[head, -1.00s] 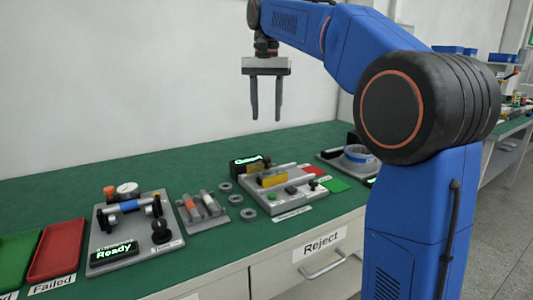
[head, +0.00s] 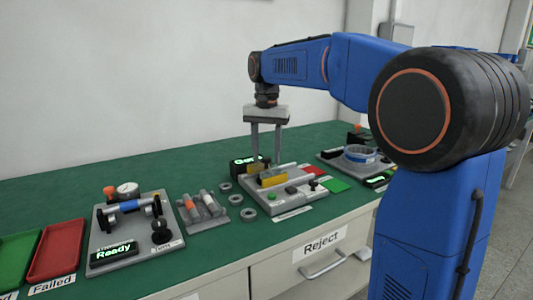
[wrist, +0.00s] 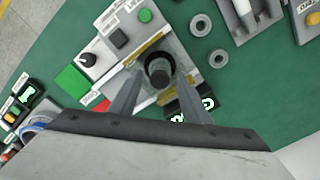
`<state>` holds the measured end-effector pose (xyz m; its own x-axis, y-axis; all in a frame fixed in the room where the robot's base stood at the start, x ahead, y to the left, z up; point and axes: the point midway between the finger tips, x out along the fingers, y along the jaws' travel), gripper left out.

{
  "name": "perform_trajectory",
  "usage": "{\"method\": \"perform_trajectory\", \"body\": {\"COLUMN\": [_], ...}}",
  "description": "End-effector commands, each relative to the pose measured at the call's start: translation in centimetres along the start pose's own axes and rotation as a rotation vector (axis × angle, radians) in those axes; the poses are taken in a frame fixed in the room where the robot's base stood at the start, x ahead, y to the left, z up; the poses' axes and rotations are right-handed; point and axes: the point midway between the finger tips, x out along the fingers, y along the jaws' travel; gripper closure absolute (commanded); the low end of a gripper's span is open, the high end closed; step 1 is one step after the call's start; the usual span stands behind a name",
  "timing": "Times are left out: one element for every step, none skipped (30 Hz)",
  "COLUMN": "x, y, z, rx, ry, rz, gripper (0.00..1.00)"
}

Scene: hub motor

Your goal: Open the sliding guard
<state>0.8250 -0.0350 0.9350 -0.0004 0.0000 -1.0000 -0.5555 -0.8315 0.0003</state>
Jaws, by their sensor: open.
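My gripper (head: 266,157) is open and points down, with its fingers just above the back of the grey guard station (head: 290,199). The sliding guard appears to be the yellow-edged part (head: 271,179) on that station. In the wrist view, yellow strips (wrist: 149,49) lie either side of a dark round post (wrist: 159,71). The post appears between my gripper's fingers (wrist: 160,78); whether they touch it I cannot tell. A black display with green text (head: 240,166) stands behind, partly covered by a finger.
The station's front has a green button (head: 270,197) and black controls. Grey rings (head: 248,214) and a tray of cylinders (head: 202,208) lie left. A "Ready" fixture (head: 130,225) stands farther left, and another fixture with a blue-banded ring (head: 358,153) stands right.

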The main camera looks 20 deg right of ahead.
Motion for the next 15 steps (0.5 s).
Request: {"method": "perform_trajectory", "body": {"x": [0.03, 0.03, 0.02, 0.02, 0.01, 0.01, 0.00, 0.00, 0.00, -0.01, -0.01, -0.01, -0.01, -0.01, -0.01], "y": [0.00, 0.00, 0.00, 0.00, 0.00, 0.00, 0.00, 0.00, 0.00, 0.00, 0.00, 0.00, 0.00, 0.00, 0.00], "z": [0.00, 0.00, 0.00, 0.00, 0.00, 0.00, 0.00, 0.00, 0.00, 0.00, 0.00, 0.00, 0.00, 0.00, -0.01], "rx": [0.000, 0.000, 0.000, 0.000, 0.000, 0.000, 0.000, 0.000, 0.000, 0.000, 0.000, 0.000, 0.000, 0.000, 0.000], "ry": [0.000, 0.000, 0.000, 0.000, 0.000, 0.000, 0.000, 0.000, 0.000, 0.000, 0.000, 0.000, 0.000, 0.000, 0.000], "rz": [0.000, 0.000, 0.000, 0.000, 0.000, 0.000, 0.000, 0.000, 0.000, 0.000, 0.000, 0.000, 0.000, 0.000, 0.000], "gripper": [0.57, 0.57, 0.57, 0.57, 0.57, 0.57, 0.62, 0.69, 0.78, 0.86, 0.93, 1.00, 1.00, 1.00, 1.00]}}
